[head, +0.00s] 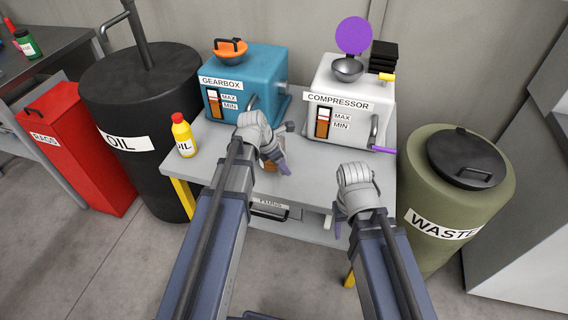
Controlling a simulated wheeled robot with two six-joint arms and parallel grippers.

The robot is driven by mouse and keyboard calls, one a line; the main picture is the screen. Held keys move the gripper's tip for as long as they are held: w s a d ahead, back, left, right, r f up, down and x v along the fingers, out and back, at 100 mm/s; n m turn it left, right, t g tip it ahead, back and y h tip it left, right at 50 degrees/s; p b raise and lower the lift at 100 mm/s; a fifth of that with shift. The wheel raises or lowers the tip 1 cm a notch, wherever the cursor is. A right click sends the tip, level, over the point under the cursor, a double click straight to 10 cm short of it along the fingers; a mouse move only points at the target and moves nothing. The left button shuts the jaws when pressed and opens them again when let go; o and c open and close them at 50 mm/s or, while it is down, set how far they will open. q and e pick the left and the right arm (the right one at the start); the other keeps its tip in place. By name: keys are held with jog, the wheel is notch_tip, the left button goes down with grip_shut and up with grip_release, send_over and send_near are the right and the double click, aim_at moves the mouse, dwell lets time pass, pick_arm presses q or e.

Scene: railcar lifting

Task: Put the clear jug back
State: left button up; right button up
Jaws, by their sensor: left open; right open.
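No clear jug can be made out for certain. A small brown-amber item (268,164) on the grey workbench (215,160) is mostly hidden behind my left gripper, and I cannot tell whether it is the jug. My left gripper (283,150) is open over the middle of the bench, close beside this item. I cannot tell whether they touch. My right gripper (341,212) is open and appears empty at the bench's front edge, left of the waste drum.
A yellow oil bottle (183,138) stands left. A black oil drum (130,100) and green waste drum (430,185) flank the bench.

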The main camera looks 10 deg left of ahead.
pick_arm(q)
jog(key=p+v, duration=0.8)
jog(key=v, duration=0.2)
jog(key=s+d+f+m+g+y, duration=0.1)
jog(key=s+d+m, duration=0.5)
jog(key=m, duration=0.9)
jog(key=s+d+f+m+g+y, duration=0.1)
jog(key=s+d+m, duration=0.6)
jog(key=m, duration=0.8)
jog(key=s+g+y, duration=0.1)
jog(key=s+y, duration=0.1)
jog(key=shift+d+y, duration=0.25)
jog(key=shift+y, duration=0.05)
